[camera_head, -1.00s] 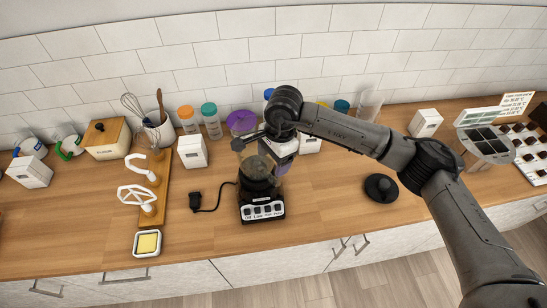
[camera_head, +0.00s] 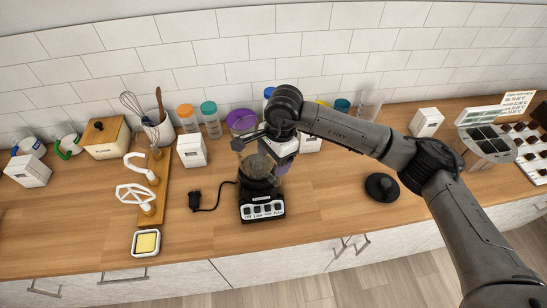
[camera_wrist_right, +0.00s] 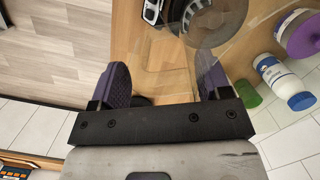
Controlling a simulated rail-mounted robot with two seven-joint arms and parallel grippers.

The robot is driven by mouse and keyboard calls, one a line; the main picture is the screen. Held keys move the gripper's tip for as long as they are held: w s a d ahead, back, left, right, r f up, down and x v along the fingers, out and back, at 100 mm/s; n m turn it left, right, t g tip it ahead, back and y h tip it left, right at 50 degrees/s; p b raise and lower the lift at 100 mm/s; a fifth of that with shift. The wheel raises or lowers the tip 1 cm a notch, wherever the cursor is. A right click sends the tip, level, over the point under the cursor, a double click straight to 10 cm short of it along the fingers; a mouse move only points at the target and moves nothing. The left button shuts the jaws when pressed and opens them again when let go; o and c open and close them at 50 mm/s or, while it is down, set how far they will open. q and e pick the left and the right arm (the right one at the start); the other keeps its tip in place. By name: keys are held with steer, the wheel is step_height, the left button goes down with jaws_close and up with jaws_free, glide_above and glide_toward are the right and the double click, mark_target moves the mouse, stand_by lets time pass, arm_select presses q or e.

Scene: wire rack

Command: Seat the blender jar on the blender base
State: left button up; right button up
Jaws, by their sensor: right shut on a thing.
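The clear blender jar (camera_head: 254,163) is at the black blender base (camera_head: 262,208), upright or nearly so; its lower end overlaps the top of the base. I cannot tell whether it is fully seated. My right gripper (camera_head: 284,158) is at the jar's right side, shut on the jar. In the right wrist view my purple-padded fingers (camera_wrist_right: 163,85) stand apart with see-through jar wall around them. The jar's round end (camera_wrist_right: 216,22) and part of the base (camera_wrist_right: 152,11) show at the top there. My left gripper is not in view.
A black round lid (camera_head: 381,187) lies to the right. A plug with cord (camera_head: 195,201) lies left of the base. A wooden stand with white beaters (camera_head: 154,185) is further left. Bottles, a purple-lidded jar (camera_head: 241,120) and white boxes line the back.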

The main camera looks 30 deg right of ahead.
steer(key=shift+r, duration=0.1)
stand_by(0.3)
steer(key=o, duration=1.2)
steer(key=shift+c, duration=0.2)
steer(key=shift+o, duration=1.3)
steer(key=shift+f, duration=0.2)
steer(key=shift+r, duration=0.1)
